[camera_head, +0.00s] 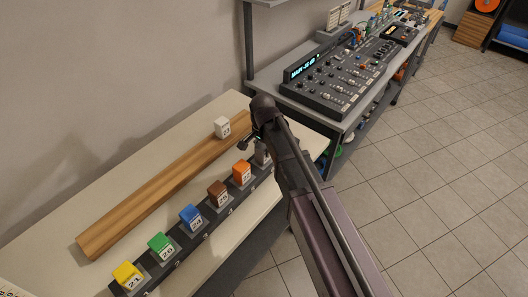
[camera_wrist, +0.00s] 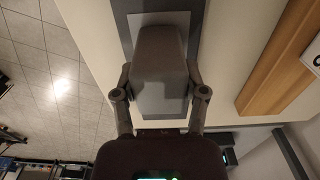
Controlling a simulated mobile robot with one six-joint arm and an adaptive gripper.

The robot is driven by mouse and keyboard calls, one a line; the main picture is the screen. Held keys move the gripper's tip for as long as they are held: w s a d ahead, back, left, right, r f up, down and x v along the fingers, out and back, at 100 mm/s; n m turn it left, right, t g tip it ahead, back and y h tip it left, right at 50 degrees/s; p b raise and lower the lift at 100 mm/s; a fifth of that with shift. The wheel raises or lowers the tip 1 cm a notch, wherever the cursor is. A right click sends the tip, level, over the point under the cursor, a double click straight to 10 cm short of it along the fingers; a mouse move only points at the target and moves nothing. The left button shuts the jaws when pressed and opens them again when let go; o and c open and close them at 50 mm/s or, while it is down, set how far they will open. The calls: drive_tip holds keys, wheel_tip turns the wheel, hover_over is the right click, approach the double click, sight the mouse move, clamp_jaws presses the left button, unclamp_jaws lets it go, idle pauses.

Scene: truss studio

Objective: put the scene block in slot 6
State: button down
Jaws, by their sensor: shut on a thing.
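A grey block, which I take to be the scene block, is between the fingers of my gripper (camera_wrist: 160,92) in the wrist view. The block (camera_wrist: 160,55) is over a lighter grey square plate (camera_wrist: 182,105) on the dark slot rail. In the head view my gripper (camera_head: 257,143) is at the far right end of the slot rail (camera_head: 206,229), past the orange block. A grey piece, seemingly the held block (camera_head: 262,157), shows under the fingers. Whether it touches the slot is hard to tell. No slot number is readable there.
Yellow (camera_head: 127,275), green (camera_head: 161,245), blue (camera_head: 191,217), brown (camera_head: 218,193) and orange (camera_head: 242,173) numbered blocks stand along the rail. A white numbered block (camera_head: 222,127) stands on a wooden plank (camera_head: 150,198) behind. A mixing desk (camera_head: 345,80) is on the adjoining bench.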

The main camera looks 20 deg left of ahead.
sight(263, 146)
drive_tip(key=shift+f, duration=0.15)
drive_tip(key=shift+c, duration=0.7)
unclamp_jaws()
drive_tip(key=shift+r, duration=0.2)
wheel_tip(263, 146, up, 12)
drive_tip(key=p, duration=1.2)
idle(0.7)
drive_tip(key=s+d+n, duration=0.2)
drive_tip(key=d, duration=1.6)
drive_tip(key=s+d+n, duration=0.2)
drive_tip(key=s+d, duration=0.1)
drive_tip(key=d, duration=1.6)
drive_tip(key=shift+s, duration=0.3)
